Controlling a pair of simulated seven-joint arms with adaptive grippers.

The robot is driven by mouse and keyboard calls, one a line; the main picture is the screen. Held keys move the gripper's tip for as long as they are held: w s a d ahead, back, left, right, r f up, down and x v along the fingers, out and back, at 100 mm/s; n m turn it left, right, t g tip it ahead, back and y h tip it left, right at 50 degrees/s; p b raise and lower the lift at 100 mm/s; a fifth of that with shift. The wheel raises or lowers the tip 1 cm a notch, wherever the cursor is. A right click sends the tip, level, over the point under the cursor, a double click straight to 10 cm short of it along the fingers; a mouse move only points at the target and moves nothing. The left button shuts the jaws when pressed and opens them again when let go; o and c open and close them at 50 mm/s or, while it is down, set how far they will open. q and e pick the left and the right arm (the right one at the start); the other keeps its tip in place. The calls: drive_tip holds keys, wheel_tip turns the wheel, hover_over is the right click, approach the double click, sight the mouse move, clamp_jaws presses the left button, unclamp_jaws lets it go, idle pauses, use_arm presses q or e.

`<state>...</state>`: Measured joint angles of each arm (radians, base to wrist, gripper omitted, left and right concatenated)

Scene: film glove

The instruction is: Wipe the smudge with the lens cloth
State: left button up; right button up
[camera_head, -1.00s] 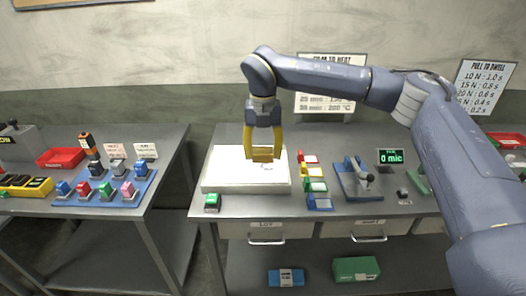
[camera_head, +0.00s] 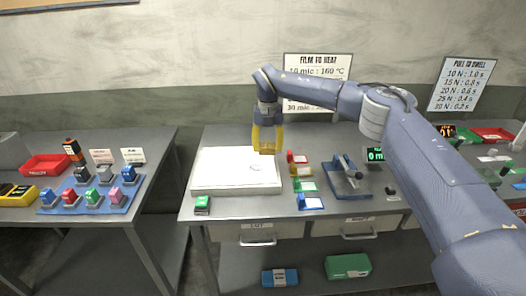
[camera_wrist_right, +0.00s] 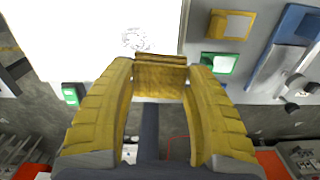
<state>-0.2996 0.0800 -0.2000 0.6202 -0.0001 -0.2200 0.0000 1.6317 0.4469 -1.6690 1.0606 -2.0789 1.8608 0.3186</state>
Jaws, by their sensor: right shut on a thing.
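The smudge (camera_head: 257,167) is a faint grey scribble on the white flat panel (camera_head: 222,178) on the bench. It also shows in the right wrist view (camera_wrist_right: 135,40), just beyond the fingertips. My right gripper (camera_head: 266,148) is shut on a yellow-tan block-like thing (camera_wrist_right: 160,72), which I take to be the lens cloth. The cloth is over the panel's right part, beside the smudge and slightly behind it in the head view. I cannot tell whether it touches the panel. My left gripper is in neither view.
Small coloured blocks with white labels (camera_head: 304,186) stand right of the panel. Further right are a blue fixture (camera_head: 346,178) and a green-lit display (camera_head: 376,154). A small green-topped device (camera_head: 202,204) sits at the panel's front left corner. A side table holds several coloured blocks (camera_head: 85,200).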

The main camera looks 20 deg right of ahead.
drive_tip(key=shift+w+d, duration=0.3)
drive_tip(key=shift+d, duration=0.1)
drive_tip(key=shift+a+n, duration=0.1)
drive_tip(key=shift+n, duration=0.3)
